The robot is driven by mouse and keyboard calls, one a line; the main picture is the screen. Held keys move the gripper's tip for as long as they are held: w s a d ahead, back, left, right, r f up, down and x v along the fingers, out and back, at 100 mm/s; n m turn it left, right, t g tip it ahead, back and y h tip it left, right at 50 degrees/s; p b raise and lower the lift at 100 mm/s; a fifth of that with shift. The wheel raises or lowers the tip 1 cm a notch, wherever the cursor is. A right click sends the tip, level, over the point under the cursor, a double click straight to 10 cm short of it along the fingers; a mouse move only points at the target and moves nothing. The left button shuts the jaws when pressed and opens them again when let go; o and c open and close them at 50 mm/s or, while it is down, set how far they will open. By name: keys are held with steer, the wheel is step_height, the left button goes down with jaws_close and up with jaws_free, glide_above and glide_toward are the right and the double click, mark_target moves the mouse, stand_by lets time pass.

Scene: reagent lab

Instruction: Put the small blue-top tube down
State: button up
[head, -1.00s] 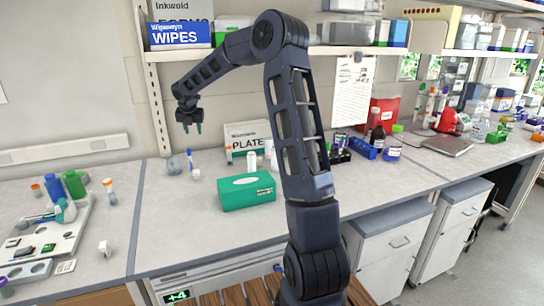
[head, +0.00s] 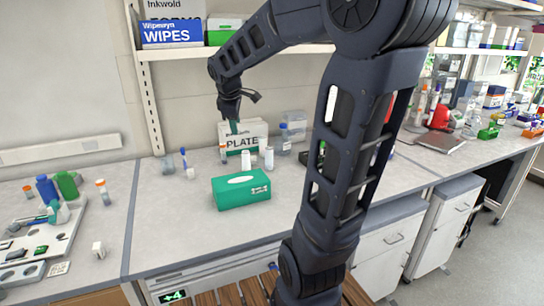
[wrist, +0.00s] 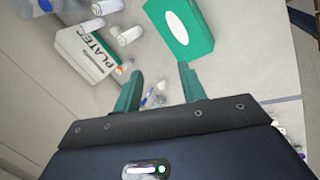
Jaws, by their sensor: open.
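The small blue-top tube (head: 183,160) stands upright on the bench, left of the white PLATE box. In the wrist view, a small clear item with blue on it (wrist: 158,92) shows between the fingers; it looks like this tube, but its details are too small to tell. My gripper (head: 233,127) is in the air in front of the PLATE box, to the right of the tube and apart from it. Its two teal fingers (wrist: 160,75) are spread in the wrist view, with nothing held between them.
The PLATE box (head: 243,134) stands by the wall. An orange-top tube (head: 222,154) and two white bottles (head: 257,160) are in front of it. A green tissue box (head: 241,191) sits nearer. A shelf (head: 185,53) overhangs behind. Bench left of the tissue box is clear.

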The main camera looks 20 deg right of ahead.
steer(key=s+d+f+m+y, duration=0.1)
steer(key=s+d+f+m, duration=0.1)
steer(key=s+m, duration=0.4)
steer(key=s+d+f+m+y, duration=0.1)
steer(key=s+m, duration=0.6)
steer(key=s, duration=0.7)
steer(key=shift+d+f, duration=0.7)
steer(key=shift+d, duration=0.3)
